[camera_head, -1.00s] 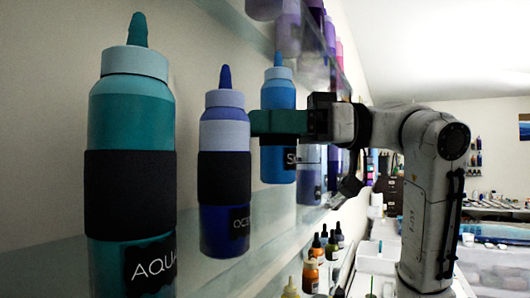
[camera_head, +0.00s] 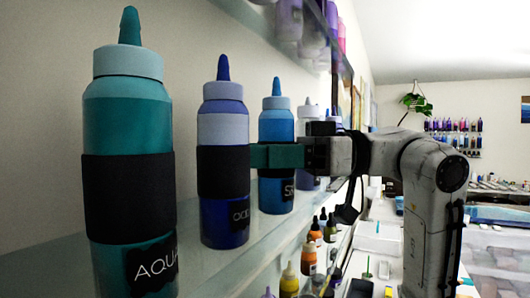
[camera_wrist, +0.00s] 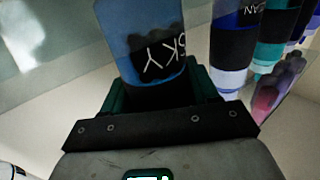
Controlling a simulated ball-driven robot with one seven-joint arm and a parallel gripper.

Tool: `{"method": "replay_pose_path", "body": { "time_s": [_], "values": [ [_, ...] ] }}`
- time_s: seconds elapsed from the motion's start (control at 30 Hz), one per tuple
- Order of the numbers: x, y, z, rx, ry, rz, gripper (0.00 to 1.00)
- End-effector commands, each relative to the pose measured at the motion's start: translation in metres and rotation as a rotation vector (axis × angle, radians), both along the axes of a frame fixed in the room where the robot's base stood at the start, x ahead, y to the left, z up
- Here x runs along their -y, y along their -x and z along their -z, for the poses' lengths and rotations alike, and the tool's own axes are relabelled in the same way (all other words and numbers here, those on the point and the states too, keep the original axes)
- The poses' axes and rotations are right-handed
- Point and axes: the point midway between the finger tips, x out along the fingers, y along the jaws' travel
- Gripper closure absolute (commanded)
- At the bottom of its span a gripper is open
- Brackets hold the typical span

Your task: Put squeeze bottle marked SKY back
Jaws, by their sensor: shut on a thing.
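The squeeze bottle marked SKY (camera_head: 276,125) is blue with a pale collar and a pointed blue nozzle. It stands upright in the row at the glass shelf, just beyond the OCEAN bottle. My gripper (camera_head: 258,156) has its green fingers shut around the SKY bottle's middle. In the wrist view the SKY bottle (camera_wrist: 150,40) sits between the fingers, with its black label upside down. Its base looks level with the glass shelf (camera_head: 262,238); I cannot tell whether they touch.
A dark blue OCEAN bottle (camera_head: 223,128) and a large teal AQUA bottle (camera_head: 128,120) stand nearer on the shelf. A paler bottle (camera_head: 308,112) is beyond, partly hidden by my arm. Small dropper bottles (camera_head: 309,258) stand below. Purple bottles are on a shelf above.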

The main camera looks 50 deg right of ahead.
Motion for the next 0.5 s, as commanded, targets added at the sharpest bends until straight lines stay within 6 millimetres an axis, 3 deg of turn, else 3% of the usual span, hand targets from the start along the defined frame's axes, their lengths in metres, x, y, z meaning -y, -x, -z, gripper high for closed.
{"method": "replay_pose_path", "body": {
  "time_s": [0.03,0.07,0.17,0.5],
  "values": [
    [0.0,0.0,0.0028,0.001,-0.001,0.0,0.7],
    [-0.0001,-0.0001,0.0028,0.0,0.0,0.0,0.4],
    [0.0,-0.0001,0.0017,0.0,0.0,0.0,0.31],
    [0.0001,-0.0001,-0.0033,-0.001,0.001,0.0,0.3]
  ]
}}
